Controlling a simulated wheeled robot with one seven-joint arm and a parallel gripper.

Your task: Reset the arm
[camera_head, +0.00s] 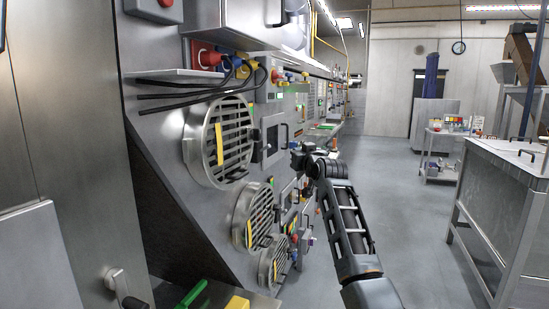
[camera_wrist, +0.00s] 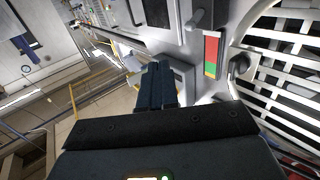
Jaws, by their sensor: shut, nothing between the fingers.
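My arm reaches forward from the bottom right of the head view, alongside a long metal machine panel (camera_head: 262,112). My gripper (camera_wrist: 157,78) is in the middle of the wrist view, its two dark fingers together with nothing between them. In the head view the arm's far end is small and dark against the panel, and the fingers are hard to make out there. In the wrist view the fingers point along the panel, with a slatted round vent (camera_wrist: 290,70) to their right. I cannot tell the exact gap between gripper and panel.
Slatted round vents (camera_head: 219,143) and handles stick out from the panel on the left. Black cables (camera_head: 190,93) hang above. A metal table (camera_head: 500,175) stands at the right, a small cart (camera_head: 442,150) farther back. The grey floor (camera_head: 405,215) between is clear.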

